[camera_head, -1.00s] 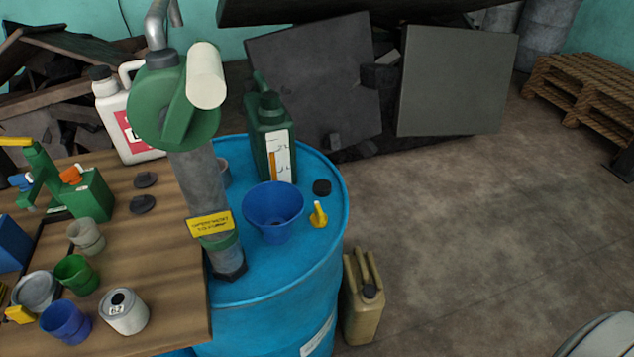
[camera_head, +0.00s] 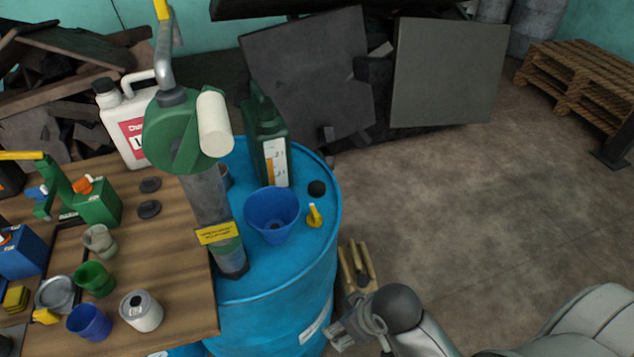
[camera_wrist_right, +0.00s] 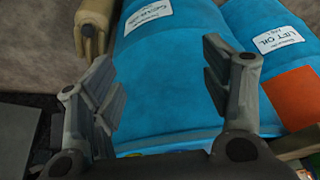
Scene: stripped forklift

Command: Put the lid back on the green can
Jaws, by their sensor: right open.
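A green can (camera_head: 270,150) with a pale level strip stands upright at the back of the blue drum (camera_head: 300,270); I cannot tell whether its mouth is open. A small black lid (camera_head: 317,188) lies on the drum top, right of the can and apart from it. My right gripper (camera_head: 355,328) is low beside the drum's right side, below its top and away from lid and can. In the right wrist view the gripper (camera_wrist_right: 158,75) is open and empty, with the blue drum side (camera_wrist_right: 165,90) beyond its fingers. My left gripper is not in view.
A blue funnel (camera_head: 272,212) and a yellow spout (camera_head: 314,214) sit near the lid. A green hand pump (camera_head: 180,135) rises left of the funnel. Cups crowd the wooden table (camera_head: 180,290).

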